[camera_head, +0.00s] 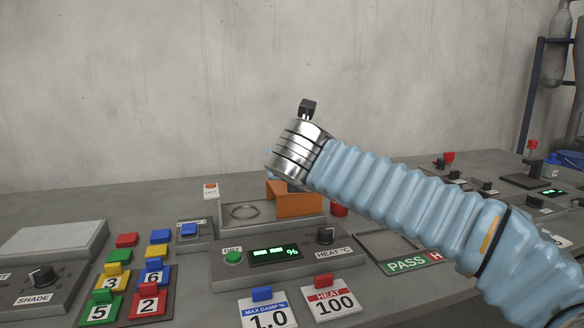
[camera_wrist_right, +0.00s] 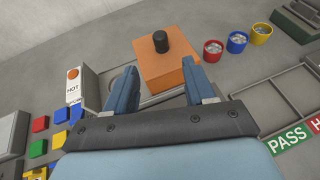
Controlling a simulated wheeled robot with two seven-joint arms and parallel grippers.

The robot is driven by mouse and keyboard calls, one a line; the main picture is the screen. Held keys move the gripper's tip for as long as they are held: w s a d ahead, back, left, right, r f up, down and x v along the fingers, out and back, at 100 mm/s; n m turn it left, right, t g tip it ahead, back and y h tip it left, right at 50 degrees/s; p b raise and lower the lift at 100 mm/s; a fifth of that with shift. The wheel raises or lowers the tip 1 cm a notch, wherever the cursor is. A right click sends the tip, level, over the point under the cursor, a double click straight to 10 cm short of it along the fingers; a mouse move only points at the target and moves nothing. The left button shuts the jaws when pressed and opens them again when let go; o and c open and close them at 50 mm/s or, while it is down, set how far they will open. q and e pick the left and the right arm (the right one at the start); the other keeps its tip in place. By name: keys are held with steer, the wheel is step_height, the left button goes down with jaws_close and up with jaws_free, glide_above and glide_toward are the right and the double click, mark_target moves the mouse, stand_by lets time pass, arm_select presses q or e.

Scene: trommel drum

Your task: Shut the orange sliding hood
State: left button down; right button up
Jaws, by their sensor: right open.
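The orange sliding hood (camera_head: 295,203) sits over the right part of a grey dryer unit's top. The left part is uncovered and shows a round ring (camera_head: 245,211). In the wrist view the hood (camera_wrist_right: 168,72) is a plain orange box with a black knob (camera_wrist_right: 160,42) on top. My right gripper (camera_wrist_right: 160,66) is open and empty; in that view its blue fingers frame the hood, with the knob beyond the fingertips. I cannot tell whether they touch the hood. In the head view my right wrist hides the fingers and part of the hood. My left gripper is not in view.
The unit's front has a green button (camera_head: 233,257), a display (camera_head: 273,253) and a heat knob (camera_head: 325,236). A HOT card (camera_wrist_right: 77,88) stands left of the hood. Red (camera_wrist_right: 213,48), blue and yellow cups stand beyond it. Coloured number blocks lie at left; a PASS tray (camera_head: 405,264) lies at right.

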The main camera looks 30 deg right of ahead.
steer(key=x, duration=1.4)
steer(key=shift+p, duration=0.35)
steer(key=shift+a, duration=0.1)
jaws_close()
